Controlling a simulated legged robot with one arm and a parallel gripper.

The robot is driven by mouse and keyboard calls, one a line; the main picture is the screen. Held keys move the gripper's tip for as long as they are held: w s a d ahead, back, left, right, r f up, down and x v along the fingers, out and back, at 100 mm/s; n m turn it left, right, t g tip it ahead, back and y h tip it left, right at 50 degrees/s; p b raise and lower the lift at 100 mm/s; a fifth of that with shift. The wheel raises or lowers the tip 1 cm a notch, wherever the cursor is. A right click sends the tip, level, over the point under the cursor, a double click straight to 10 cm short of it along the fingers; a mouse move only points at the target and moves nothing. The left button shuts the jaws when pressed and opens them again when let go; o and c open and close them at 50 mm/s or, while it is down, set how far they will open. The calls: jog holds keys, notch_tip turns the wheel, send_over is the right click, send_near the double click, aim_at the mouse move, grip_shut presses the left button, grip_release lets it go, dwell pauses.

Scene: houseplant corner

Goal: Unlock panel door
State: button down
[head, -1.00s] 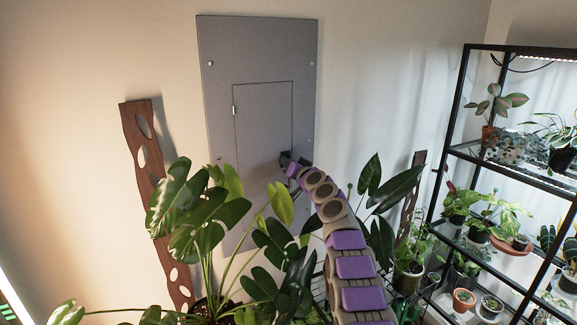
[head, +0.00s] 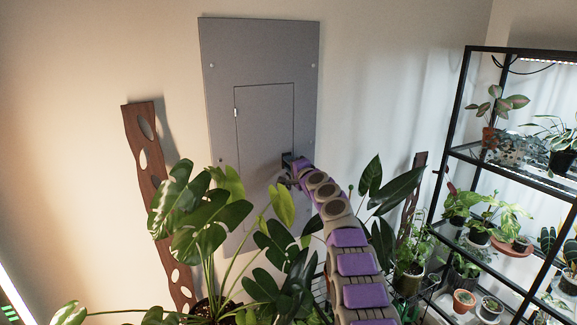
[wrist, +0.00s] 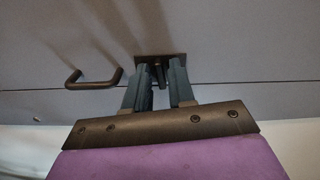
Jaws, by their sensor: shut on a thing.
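The grey panel door (head: 262,125) is closed in the wall panel (head: 222,85), and its seam shows as a line in the wrist view. A small dark latch (wrist: 158,72) with a square backing plate sits across that seam. My gripper (wrist: 159,78) has one dark finger on each side of the latch and is shut on it. In the head view my gripper (head: 288,172) is at the door's lower right edge, and the latch is mostly hidden there. A dark bar handle (wrist: 92,80) stands left of the latch in the wrist view.
A large leafy plant (head: 200,215) stands in front of the panel's lower part, close to my arm. A black shelf rack (head: 455,125) with several potted plants is at the right. A wooden pierced board (head: 150,175) leans at the left.

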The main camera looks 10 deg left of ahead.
jog(key=shift+w+d+m, duration=0.1)
jog(key=shift+d+m, duration=0.15)
jog(key=shift+m, duration=0.45)
jog(key=c, duration=1.4)
grip_release()
jog(key=shift+o, duration=0.9)
jog(key=shift+w+d+f, duration=0.1)
jog(key=shift+d, duration=0.05)
